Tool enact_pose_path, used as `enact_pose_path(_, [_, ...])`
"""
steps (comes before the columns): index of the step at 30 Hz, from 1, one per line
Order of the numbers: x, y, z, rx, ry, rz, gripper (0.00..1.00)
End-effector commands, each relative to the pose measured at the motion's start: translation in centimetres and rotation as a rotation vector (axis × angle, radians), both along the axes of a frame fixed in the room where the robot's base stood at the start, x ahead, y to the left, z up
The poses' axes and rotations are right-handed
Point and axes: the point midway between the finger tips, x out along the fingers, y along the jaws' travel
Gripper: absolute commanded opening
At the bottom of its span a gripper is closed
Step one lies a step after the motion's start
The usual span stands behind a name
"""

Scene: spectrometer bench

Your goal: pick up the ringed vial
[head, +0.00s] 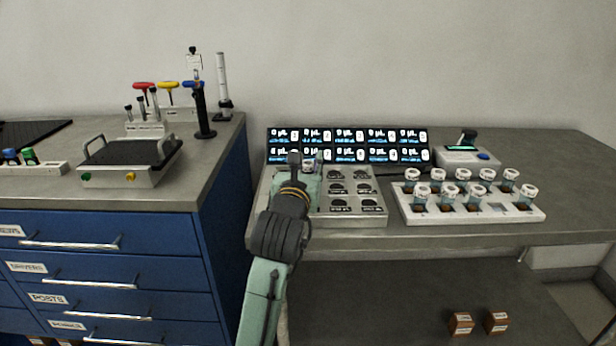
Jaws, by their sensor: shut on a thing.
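My gripper (307,160) is at the far left part of a metal block with round wells (352,222). It is shut on a vial, of which only a small white cap (308,168) shows between the fingers. My arm and gripper hide the rest of this vial, so I cannot tell whether it carries a ring or whether it sits in a well or hangs above the block. Several other white-capped vials with orange-brown and blue-green bodies stand in a white rack (477,216) on the right. No ring mark can be made out on them.
A bank of lit displays (348,145) stands behind the block. A small grey instrument (460,157) is at the back right. The left blue cabinet holds a handled tray (131,160) and a black post (202,112). The bench's right end is clear.

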Motion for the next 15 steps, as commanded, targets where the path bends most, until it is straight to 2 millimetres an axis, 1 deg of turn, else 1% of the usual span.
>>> enact_pose_path(1, [0.0, 0.0, 0.01, 0.0, 0.0, 0.0, 0.14])
enact_pose_path(7, [-0.01, -0.01, 0.01, 0.0, 0.0, 0.0, 0.0])
enact_pose_path(15, [-0.01, 0.0, 0.08, 0.0, -0.001, 0.0, 0.0])
